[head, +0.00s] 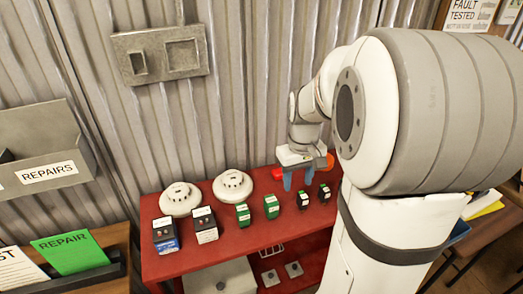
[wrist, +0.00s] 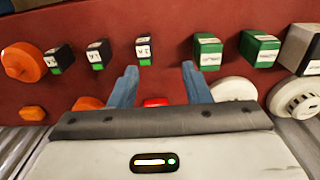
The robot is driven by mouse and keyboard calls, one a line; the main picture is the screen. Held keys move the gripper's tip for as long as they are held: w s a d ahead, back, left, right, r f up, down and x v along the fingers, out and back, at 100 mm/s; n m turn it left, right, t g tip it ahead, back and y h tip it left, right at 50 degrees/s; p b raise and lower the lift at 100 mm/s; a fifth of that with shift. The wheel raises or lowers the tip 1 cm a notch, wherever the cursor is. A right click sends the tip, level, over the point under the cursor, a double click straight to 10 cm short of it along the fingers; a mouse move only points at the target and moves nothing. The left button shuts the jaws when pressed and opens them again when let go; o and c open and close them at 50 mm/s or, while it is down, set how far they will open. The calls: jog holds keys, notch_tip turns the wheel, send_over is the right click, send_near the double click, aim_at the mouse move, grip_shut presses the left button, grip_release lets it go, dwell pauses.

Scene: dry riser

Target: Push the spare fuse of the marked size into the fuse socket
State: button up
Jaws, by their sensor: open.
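Several small black blocks with white labels and green parts, which look like the spare fuses, stand on the red shelf top (head: 158,268). In the wrist view one fuse (wrist: 144,51) stands ahead of the gap between my fingers; two more, a middle one (wrist: 97,54) and an outer one (wrist: 58,60), stand to its left. Two show in the head view, one here (head: 303,200) and one farther right (head: 325,192). The label sizes are too small to read surely. My gripper (wrist: 160,80) has its blue fingers apart and empty, above the shelf. I cannot identify the fuse socket surely.
A grey wall plate (head: 160,54) has two rectangular recesses. Two green blocks (head: 242,215) (head: 271,206), larger black blocks (head: 166,234) and white round detectors (head: 181,199) crowd the shelf. Orange discs (wrist: 22,62) lie near the fuses. A REPAIRS tray (head: 45,150) hangs left.

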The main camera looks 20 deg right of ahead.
aim_at(303, 195)
jog(key=shift+w+d+r, duration=0.15)
jog(key=shift+w+d, duration=0.35)
jog(key=shift+d, duration=0.2)
jog(key=shift+w+d+f, duration=0.15)
jog(key=shift+d+f, duration=0.05)
jog(key=shift+d, duration=0.05)
jog(key=f, duration=0.2)
jog(key=f+p, duration=0.1)
jog(key=f, duration=0.2)
jog(key=s+f, duration=0.1)
jog(key=f, duration=0.1)
jog(key=shift+s+d+f+p, duration=0.1)
jog(key=shift+d+f+p, duration=0.1)
jog(key=shift+f+p, duration=0.15)
jog(key=shift+c, duration=0.3)
grip_shut()
